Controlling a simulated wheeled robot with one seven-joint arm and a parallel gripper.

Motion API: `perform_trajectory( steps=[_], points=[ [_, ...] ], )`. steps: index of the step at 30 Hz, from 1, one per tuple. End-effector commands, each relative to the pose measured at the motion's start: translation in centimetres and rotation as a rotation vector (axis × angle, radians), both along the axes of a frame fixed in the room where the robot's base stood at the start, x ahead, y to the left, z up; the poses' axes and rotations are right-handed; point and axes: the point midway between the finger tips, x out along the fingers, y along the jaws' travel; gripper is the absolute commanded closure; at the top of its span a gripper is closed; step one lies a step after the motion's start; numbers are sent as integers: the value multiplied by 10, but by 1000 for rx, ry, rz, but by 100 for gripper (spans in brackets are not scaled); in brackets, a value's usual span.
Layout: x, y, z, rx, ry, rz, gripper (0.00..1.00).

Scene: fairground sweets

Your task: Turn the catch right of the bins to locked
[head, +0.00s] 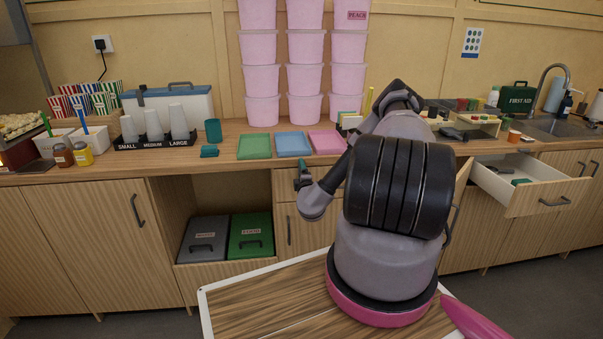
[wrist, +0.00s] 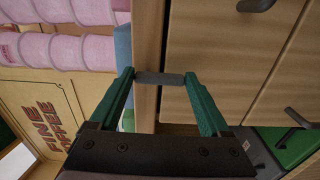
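The bins, one grey (head: 205,240) and one green (head: 250,238), sit low in an open bay in the head view. A small grey bar (wrist: 160,78), apparently the catch, lies at the panel edge under the counter in the wrist view. My gripper (wrist: 160,76) has its two green fingers spread, one at each end of the bar. Whether they touch it is unclear. In the head view my gripper (head: 303,177) is by the drawer front, right of the bins and above them. The catch cannot be made out there, and its locked mark is not visible.
A cupboard handle (head: 289,230) is just below my gripper. The worktop above holds green, blue and pink trays (head: 293,144) and stacked pink tubs (head: 305,78). An open drawer (head: 520,187) juts out at right. A wood-topped surface (head: 265,300) is in front.

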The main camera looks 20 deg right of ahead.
Motion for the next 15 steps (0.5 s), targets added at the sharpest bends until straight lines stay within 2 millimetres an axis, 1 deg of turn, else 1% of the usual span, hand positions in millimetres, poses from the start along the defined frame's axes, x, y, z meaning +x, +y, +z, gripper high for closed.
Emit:
perform_trajectory(
  steps=[10, 14, 15],
  points=[
    [-3, 1, -1, 1, 2, 0, 0],
    [-16, 5, -1, 1, 3, 2, 0],
    [-23, 7, -1, 2, 4, 2, 0]
  ],
)
